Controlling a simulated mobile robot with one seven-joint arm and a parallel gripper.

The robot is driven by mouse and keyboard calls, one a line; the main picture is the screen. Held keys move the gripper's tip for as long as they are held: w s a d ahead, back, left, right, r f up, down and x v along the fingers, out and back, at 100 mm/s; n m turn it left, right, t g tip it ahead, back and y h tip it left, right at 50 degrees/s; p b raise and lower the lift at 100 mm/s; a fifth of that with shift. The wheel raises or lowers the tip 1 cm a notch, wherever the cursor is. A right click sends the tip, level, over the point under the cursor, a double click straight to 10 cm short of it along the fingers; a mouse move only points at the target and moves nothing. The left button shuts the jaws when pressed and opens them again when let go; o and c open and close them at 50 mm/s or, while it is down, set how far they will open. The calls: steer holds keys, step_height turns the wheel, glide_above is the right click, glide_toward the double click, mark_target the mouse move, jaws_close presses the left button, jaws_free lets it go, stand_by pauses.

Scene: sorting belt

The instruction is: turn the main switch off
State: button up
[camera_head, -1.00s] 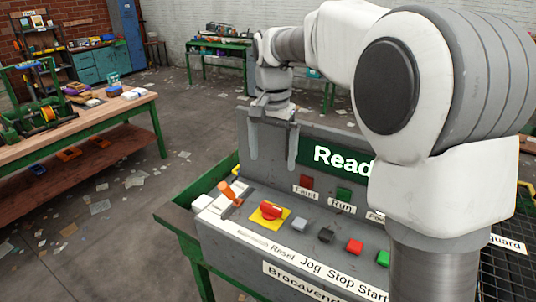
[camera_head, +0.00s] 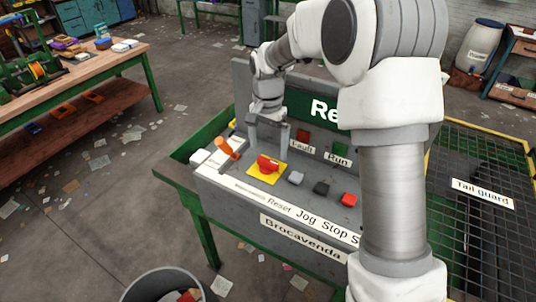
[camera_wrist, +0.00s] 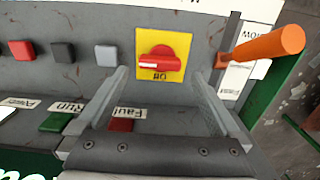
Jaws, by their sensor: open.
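The main switch is a red rotary knob (camera_head: 268,163) on a yellow plate (camera_head: 262,175) on the grey control console. In the wrist view the red knob (camera_wrist: 160,60) lies sideways across its yellow plate (camera_wrist: 178,42), with a white mark at its left end. A small dark word, hard to read, is printed upside down below it. My gripper (camera_head: 266,151) is open and empty, just behind and above the switch. In the wrist view my gripper's fingers (camera_wrist: 160,76) are spread to either side of the plate's lower part; contact cannot be told.
An orange lever (camera_head: 227,149) stands left of the switch and juts close to one finger in the wrist view (camera_wrist: 270,48). Grey, black and red (camera_head: 349,199) buttons sit right of it. A bin (camera_head: 165,284) stands on the floor in front.

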mark_target(268, 160)
steer(key=shift+f, duration=2.05)
steer(key=c, duration=1.2)
steer(key=shift+o, duration=0.2)
